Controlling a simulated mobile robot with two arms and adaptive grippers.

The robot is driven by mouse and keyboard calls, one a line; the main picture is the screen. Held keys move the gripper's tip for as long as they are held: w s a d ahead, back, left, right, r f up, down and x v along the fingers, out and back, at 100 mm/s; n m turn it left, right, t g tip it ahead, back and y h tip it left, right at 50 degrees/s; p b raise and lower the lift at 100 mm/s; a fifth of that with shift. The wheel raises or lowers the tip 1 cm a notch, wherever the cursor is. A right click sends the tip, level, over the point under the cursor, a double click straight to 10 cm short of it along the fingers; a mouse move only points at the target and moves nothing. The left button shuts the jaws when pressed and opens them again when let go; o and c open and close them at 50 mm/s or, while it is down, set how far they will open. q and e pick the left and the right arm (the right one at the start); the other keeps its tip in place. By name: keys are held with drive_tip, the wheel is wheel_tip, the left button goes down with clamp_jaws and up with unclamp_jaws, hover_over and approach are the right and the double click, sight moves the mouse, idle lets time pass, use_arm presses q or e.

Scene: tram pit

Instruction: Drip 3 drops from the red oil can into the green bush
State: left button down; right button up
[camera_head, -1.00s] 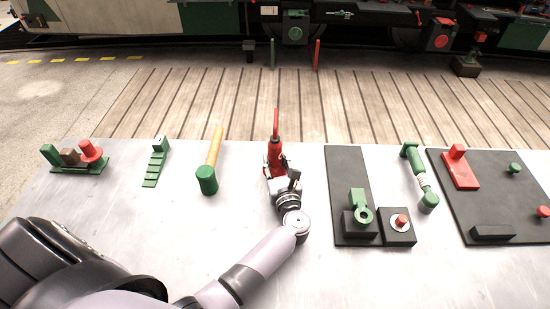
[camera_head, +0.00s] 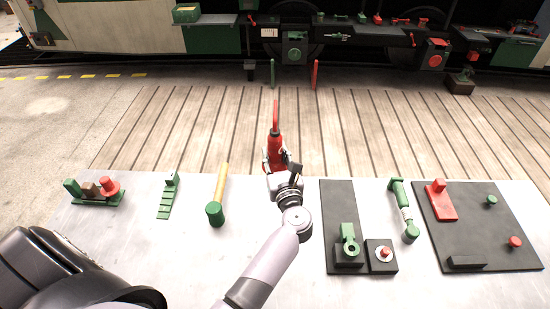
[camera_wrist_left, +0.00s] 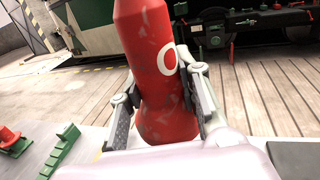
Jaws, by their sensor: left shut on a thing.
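The red oil can (camera_head: 275,147) has a long thin red spout pointing up and away. My left gripper (camera_head: 277,167) is shut around its body near the far edge of the bench. In the left wrist view the can (camera_wrist_left: 158,75), with a white ring mark, stands nearly upright between both fingers (camera_wrist_left: 168,105). Whether its base touches the bench is hidden. My right gripper is not in view.
A block with a red pin (camera_head: 383,256) stands beside the bush. Wooden decking lies beyond.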

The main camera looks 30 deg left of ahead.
use_arm(q)
drive_tip(key=shift+r, duration=0.7)
